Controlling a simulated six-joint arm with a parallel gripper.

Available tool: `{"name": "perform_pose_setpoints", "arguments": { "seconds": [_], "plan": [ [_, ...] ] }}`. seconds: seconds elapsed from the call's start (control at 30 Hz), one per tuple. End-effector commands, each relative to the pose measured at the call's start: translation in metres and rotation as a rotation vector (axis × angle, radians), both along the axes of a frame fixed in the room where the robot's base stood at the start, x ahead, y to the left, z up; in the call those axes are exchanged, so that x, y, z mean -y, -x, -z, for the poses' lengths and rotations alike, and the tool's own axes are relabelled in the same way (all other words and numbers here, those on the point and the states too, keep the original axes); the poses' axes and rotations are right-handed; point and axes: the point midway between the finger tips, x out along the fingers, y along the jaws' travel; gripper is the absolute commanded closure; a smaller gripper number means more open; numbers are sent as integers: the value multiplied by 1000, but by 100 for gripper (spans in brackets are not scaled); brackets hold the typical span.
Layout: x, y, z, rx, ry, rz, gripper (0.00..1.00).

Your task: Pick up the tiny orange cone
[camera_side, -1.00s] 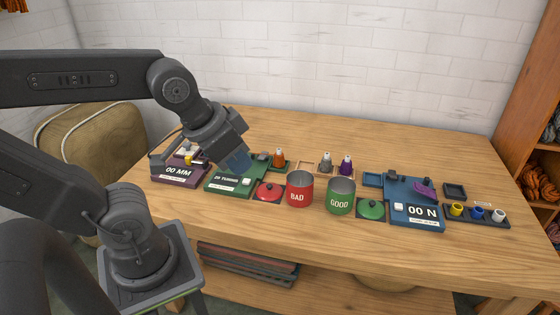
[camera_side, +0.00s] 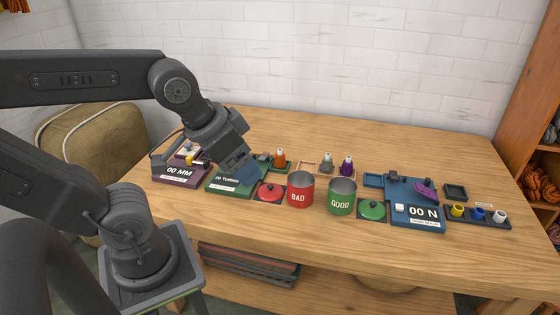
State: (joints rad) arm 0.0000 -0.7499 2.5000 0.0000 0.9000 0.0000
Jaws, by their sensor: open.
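The tiny orange cone (camera_side: 280,160) stands upright on the far side of the table, in a row with a grey cone (camera_side: 326,164) and a purple cone (camera_side: 346,166). My gripper (camera_side: 243,174) is open. It is over the green device marked "20 TURNS" (camera_side: 222,183), to the left of the orange cone and apart from it in the picture. Its tips are small and partly blurred into the device behind, so their height is hard to tell.
A red "BAD" tin (camera_side: 300,191) and a green "GOOD" tin (camera_side: 341,197) stand in front of the cones, with red (camera_side: 269,193) and green (camera_side: 371,209) lids beside them. A blue "00 N" device (camera_side: 416,222) is at right. The back of the table is clear.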

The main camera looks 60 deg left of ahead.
Motion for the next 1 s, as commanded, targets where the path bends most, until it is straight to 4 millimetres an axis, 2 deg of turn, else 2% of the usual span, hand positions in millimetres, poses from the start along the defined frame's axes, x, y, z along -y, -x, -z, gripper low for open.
{"name": "perform_pose_setpoints", "arguments": {
  "seconds": [0.13, 0.23, 0.4, 0.57, 0.7, 0.77, 0.9, 1.0],
  "plan": [
    [-4, -10, -5, -13, 20, -57, 30],
    [-13, -32, -14, -42, 71, -191, 30],
    [-46, -93, -27, -106, 196, -559, 30],
    [-89, -151, -24, -153, 311, -932, 30],
    [-137, -198, -7, -183, 399, -1263, 30],
    [-159, -216, 5, -194, 435, -1407, 30],
    [-215, -249, 41, -208, 509, -1744, 30],
    [-256, -265, 73, -210, 553, -1982, 30]
  ]
}}
